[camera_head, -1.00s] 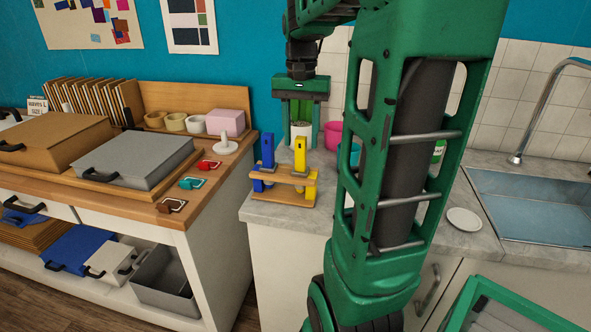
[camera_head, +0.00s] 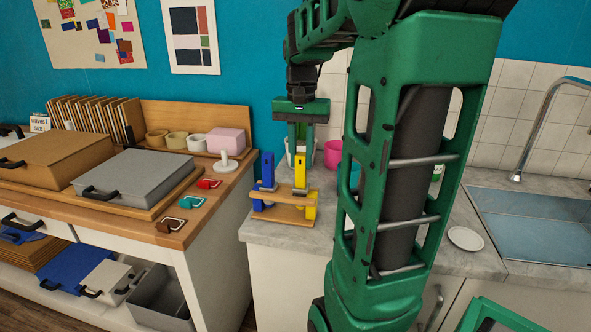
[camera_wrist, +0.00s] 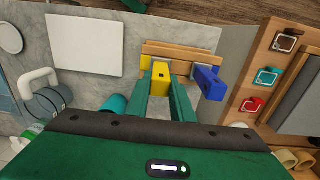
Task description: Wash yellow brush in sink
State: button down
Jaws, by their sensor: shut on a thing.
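The yellow brush (camera_head: 300,167) stands upright in a wooden rack (camera_head: 284,214) on the grey counter, to the right of a blue tool (camera_head: 268,168) in the same rack. My gripper (camera_head: 300,147) is above and behind the rack in the head view. In the wrist view, the yellow brush (camera_wrist: 160,76) has its handle top between my gripper's fingertips (camera_wrist: 162,82), which are shut on it. The blue tool (camera_wrist: 207,83) is just right of the fingers. The sink (camera_head: 535,225) is at the right of the head view, its basin looking bluish. The brush's lower end is partly hidden by the rack.
A pink cup (camera_head: 333,153) stands behind the rack, partly hidden by my arm. A wooden workbench (camera_head: 200,222) with boxes stands left. Counter between rack and sink is mostly hidden by my arm.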

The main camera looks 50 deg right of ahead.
notch_tip(320, 180, up, 9)
jog(key=shift+r, duration=0.1)
dwell(0.5)
